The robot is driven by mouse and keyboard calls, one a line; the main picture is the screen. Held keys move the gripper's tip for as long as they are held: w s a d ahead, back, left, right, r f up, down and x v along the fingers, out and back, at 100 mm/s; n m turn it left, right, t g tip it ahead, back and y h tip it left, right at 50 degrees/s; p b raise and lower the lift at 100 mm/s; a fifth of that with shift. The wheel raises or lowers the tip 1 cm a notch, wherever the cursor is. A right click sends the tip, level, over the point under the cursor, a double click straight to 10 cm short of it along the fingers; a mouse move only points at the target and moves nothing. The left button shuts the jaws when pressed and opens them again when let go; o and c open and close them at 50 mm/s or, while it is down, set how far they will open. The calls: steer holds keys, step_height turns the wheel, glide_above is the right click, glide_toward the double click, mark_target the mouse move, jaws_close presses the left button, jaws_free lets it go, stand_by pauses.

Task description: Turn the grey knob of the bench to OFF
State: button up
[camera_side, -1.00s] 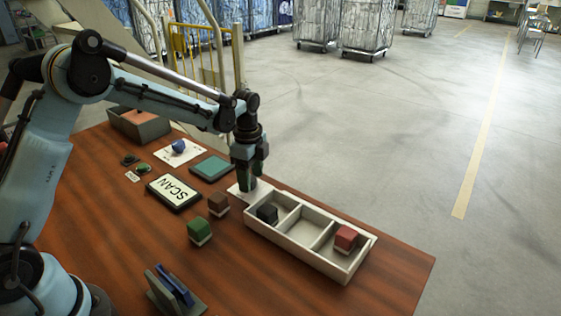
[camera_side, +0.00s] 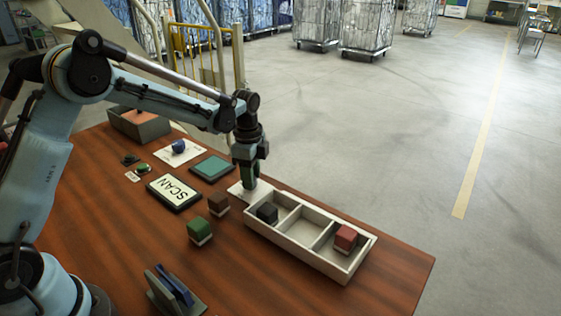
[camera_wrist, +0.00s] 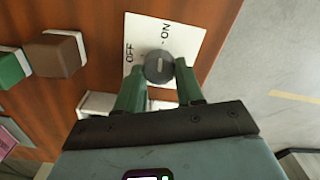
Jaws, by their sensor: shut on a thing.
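The grey knob (camera_wrist: 158,67) stands on a white plate (camera_wrist: 190,40) with OFF and ON printed on it. A pale line marks the knob's top; I cannot tell which label it points to. My gripper (camera_wrist: 161,68) is shut on the knob, with one green finger on each side of it. In the side view my gripper (camera_side: 250,183) points straight down over the white plate (camera_side: 236,189) and hides most of the knob.
A white three-part tray (camera_side: 300,252) stands close beside the plate, holding a black block (camera_side: 267,212) and a red block (camera_side: 345,238).

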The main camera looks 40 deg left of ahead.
steer(key=n, duration=0.4)
steer(key=shift+w, duration=0.1)
steer(key=n, duration=0.4)
steer(key=shift+n, duration=0.4)
steer(key=n, duration=0.3)
steer(key=shift+a+n, duration=0.1)
steer(key=shift+n, duration=0.2)
steer(key=shift+a+n, duration=0.1)
steer(key=shift+n, duration=1.9)
steer(key=o, duration=1.1)
steer(key=shift+c, duration=0.2)
steer(key=shift+r, duration=0.1)
step_height(320, 180, up, 12)
